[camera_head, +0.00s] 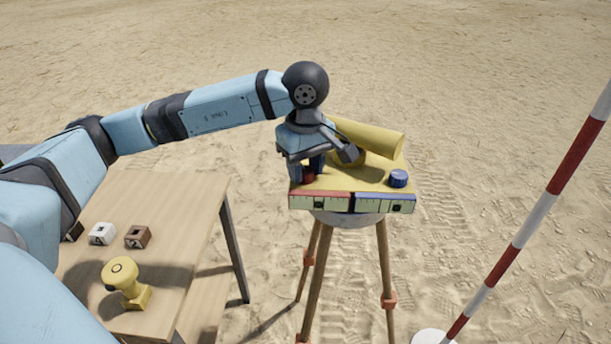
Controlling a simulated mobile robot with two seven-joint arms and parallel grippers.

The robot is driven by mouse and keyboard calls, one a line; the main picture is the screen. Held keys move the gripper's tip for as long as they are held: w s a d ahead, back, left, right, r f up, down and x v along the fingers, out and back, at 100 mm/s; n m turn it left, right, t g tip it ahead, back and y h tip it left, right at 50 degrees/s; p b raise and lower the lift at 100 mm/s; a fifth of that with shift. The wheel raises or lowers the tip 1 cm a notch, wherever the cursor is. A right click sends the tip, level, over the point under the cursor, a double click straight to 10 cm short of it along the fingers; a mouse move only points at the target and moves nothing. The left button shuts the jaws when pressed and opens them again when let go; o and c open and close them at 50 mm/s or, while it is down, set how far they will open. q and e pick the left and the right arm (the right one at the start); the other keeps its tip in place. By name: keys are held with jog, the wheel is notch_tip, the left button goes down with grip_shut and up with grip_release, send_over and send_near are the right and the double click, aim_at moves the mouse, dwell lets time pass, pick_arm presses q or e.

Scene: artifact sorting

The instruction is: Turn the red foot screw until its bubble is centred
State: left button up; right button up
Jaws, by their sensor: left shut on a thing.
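The yellow levelling instrument (345,180) stands on a wooden tripod (385,270), with a yellow tube (372,138) on top. My left gripper (308,172) reaches down over its left side and is shut on the red foot screw (308,176), which is mostly hidden between the fingers. The blue foot screw (398,178) is free at the right. On the front edge are a red-marked vial (318,202) and a blue-marked vial (385,204). A dark bubble shows near the middle of the red vial; its exact centring is too small to tell. My right gripper is not in view.
A wooden table (195,210) at the left holds a yellow stamp-like object (125,283), a white block (102,234) and a brown block (138,237). A red-and-white pole (530,220) leans at the right. Sandy ground lies open behind.

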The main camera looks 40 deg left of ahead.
pick_arm(q)
jog(key=shift+m, duration=0.3)
dwell(0.4)
jog(key=o, duration=0.9)
